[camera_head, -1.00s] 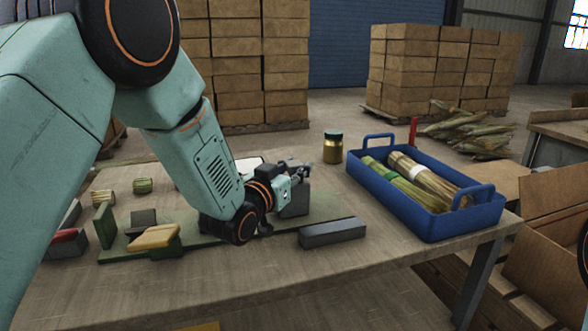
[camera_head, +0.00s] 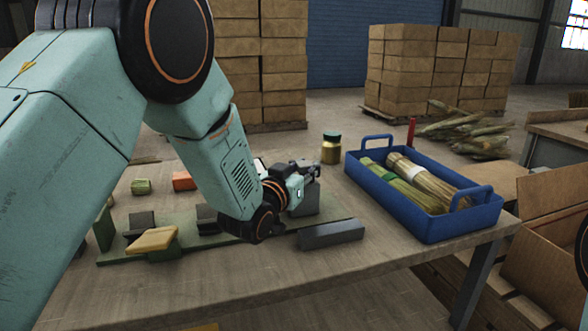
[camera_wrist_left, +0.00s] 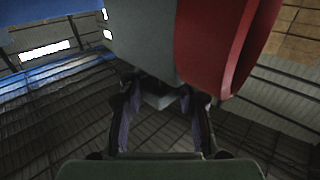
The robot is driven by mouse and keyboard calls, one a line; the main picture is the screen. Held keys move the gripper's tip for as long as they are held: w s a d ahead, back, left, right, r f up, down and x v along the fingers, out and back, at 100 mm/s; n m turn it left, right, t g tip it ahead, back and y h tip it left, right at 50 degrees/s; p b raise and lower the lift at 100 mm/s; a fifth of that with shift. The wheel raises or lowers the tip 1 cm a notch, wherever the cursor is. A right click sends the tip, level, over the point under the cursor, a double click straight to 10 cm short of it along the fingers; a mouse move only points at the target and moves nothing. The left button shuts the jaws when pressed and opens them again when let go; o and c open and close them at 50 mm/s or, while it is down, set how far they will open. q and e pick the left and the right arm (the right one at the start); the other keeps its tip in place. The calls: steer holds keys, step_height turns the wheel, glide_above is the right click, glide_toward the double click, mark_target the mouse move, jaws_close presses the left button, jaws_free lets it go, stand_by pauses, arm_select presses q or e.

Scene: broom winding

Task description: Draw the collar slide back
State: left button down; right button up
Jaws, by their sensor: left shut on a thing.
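A long green base (camera_head: 190,243) lies along the table. A grey upright block (camera_head: 309,203), which looks like the collar slide, stands at its right end. My left gripper (camera_head: 311,170) is at the top of this block, reaching in from the left. In the left wrist view my left gripper (camera_wrist_left: 162,108) has its fingers on either side of a small grey piece (camera_wrist_left: 158,100) and is shut on it. A large grey and red rounded body (camera_wrist_left: 205,45) fills the top of that view. The contact is partly hidden in the head view. My right gripper is not in view.
A long grey bar (camera_head: 331,233) lies in front of the block. A blue tray (camera_head: 430,228) with straw bundles stands to the right, and a jar (camera_head: 331,149) behind. A yellow piece (camera_head: 152,240) and dark blocks (camera_head: 141,220) are at left. The table's front is clear.

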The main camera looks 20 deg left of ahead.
arm_select(q)
steer(key=shift+w+d, duration=0.25)
steer(key=shift+d, duration=0.3)
steer(key=shift+a, duration=0.1)
steer(key=shift+f, duration=0.1)
steer(key=c, duration=0.9)
jaws_free()
steer(key=shift+c, duration=0.2)
steer(key=s+a, duration=0.2)
steer(key=s, duration=1)
steer(key=shift+w+a, duration=0.1)
